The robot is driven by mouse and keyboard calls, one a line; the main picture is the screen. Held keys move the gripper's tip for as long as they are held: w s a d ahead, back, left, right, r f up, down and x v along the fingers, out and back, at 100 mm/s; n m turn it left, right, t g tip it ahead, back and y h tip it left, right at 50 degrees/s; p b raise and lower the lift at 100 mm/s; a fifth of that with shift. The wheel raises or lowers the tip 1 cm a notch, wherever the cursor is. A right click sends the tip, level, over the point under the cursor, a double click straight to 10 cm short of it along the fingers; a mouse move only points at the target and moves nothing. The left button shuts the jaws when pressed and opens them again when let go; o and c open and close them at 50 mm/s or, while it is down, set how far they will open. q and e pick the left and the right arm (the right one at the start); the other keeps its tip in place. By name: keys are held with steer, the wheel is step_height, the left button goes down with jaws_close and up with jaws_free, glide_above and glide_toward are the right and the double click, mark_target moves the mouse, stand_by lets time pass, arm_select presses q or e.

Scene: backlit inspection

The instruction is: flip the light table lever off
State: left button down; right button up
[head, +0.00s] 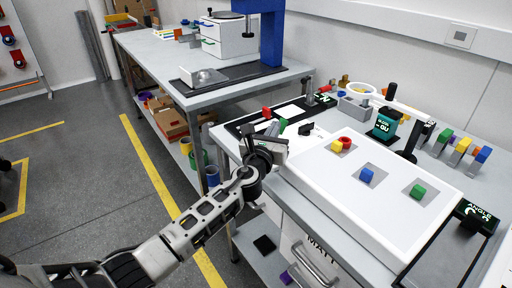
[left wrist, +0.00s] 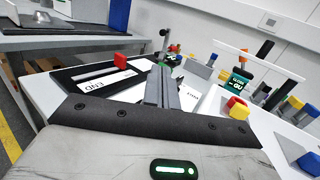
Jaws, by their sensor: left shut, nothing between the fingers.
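My left gripper (head: 273,127) is just left of that corner, shut and empty. Its closed grey fingers also show in the left wrist view (left wrist: 162,88), partly hiding what lies beyond. My right gripper is not in view.
A black-framed board with a red block (left wrist: 120,60) lies beyond my left gripper. Several coloured blocks stand at the back right. Floor on the left is open.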

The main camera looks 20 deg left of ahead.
arm_select(q)
steer(key=shift+s+r, duration=0.1)
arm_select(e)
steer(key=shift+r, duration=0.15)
arm_select(q)
steer(key=shift+s+r+p, duration=0.2)
steer(key=shift+p, duration=0.25)
steer(key=s+d+r+p, duration=0.1)
steer(key=s+r+p, duration=0.2)
steer(key=s, duration=0.9)
step_height(320, 180, up, 2)
steer(key=shift+d+r+p, duration=0.1)
steer(key=shift+d+p, duration=0.05)
steer(key=shift+p, duration=0.2)
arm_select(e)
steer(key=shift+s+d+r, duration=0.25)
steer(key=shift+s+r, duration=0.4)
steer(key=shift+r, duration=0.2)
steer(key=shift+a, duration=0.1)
